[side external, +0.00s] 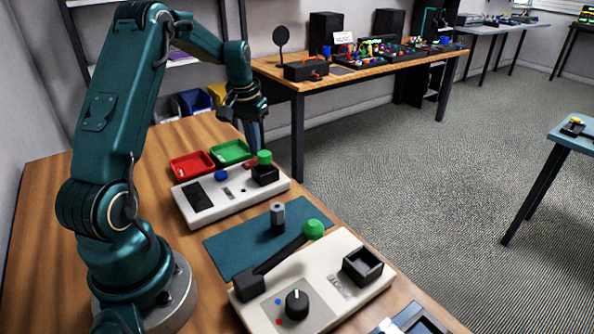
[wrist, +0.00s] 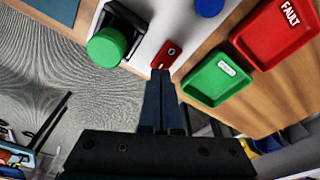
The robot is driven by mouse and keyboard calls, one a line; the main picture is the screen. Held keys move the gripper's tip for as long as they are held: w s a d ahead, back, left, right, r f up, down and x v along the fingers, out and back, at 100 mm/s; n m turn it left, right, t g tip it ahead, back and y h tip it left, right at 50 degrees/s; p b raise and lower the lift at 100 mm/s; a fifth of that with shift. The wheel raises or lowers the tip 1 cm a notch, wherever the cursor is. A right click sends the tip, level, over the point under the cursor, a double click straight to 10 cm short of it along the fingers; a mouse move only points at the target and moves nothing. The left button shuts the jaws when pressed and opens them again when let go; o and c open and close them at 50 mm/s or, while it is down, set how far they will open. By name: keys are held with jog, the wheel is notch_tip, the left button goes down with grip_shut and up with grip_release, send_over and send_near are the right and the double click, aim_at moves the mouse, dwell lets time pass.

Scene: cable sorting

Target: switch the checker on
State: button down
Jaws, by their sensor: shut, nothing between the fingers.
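The checker (side external: 207,211) is a white box with a dark screen (side external: 197,195), a blue button (side external: 221,175) and a black holder (side external: 265,175) with a green cylinder (side external: 264,157). My gripper (wrist: 160,74) is shut and empty. Its fingertips appear right by the red plate in the wrist view; I cannot tell whether they touch. In the side view my gripper (side external: 256,147) points down above the checker's far end.
A green tray (wrist: 215,80) and a red tray (wrist: 265,35) marked FAULT lie behind the checker. A teal mat (side external: 225,240) bears a grey hex piece (side external: 277,217). Nearer stands a white box (side external: 337,262) with a green-knobbed lever (side external: 313,229) and a black knob (side external: 297,304).

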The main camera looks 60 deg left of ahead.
aim_at(256, 160)
jog(key=shift+f, duration=0.65)
dwell(0.3)
jog(key=shift+r, duration=3.5)
